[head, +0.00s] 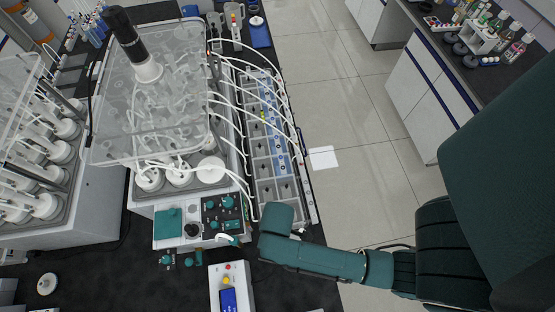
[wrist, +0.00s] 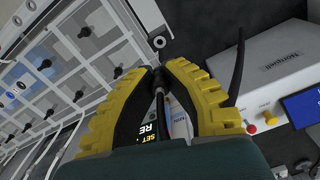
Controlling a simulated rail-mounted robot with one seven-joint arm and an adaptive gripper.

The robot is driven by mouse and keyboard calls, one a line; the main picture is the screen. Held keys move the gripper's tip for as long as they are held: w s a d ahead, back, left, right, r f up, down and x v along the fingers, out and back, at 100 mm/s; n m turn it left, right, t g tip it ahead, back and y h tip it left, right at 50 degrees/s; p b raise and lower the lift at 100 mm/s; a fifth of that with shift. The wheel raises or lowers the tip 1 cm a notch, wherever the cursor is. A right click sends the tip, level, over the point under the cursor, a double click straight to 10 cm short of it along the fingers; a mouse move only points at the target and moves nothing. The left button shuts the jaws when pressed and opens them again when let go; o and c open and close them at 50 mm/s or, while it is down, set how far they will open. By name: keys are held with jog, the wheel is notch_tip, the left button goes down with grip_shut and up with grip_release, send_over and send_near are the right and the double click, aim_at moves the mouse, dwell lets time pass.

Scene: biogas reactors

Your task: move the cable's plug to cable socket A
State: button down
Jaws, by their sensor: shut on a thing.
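My gripper (wrist: 158,74) shows in the wrist view, its two yellow ribbed fingers closed on the black plug (wrist: 157,82) of the cable. The plug is mostly hidden between the fingers. A black cable (wrist: 239,62) shows beside the right finger and passes behind it. I cannot read a label for socket A. In the head view my arm's end hides the fingers and plug.
A white box (wrist: 268,75) with red and yellow buttons and a blue screen stands right of the gripper; it is also in the head view (head: 217,290). A grey compartment tray (head: 262,165) with white tubes and the clear-covered reactor unit (head: 150,110) stand beyond. Dark bench lies around.

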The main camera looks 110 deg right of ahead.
jog(key=shift+f+b, duration=1.75)
jog(key=shift+f, duration=2.05)
jog(key=shift+f+p, duration=0.4)
jog(key=shift+f+b, duration=0.35)
jog(key=shift+f, duration=0.35)
jog(key=c, duration=1.1)
grip_release()
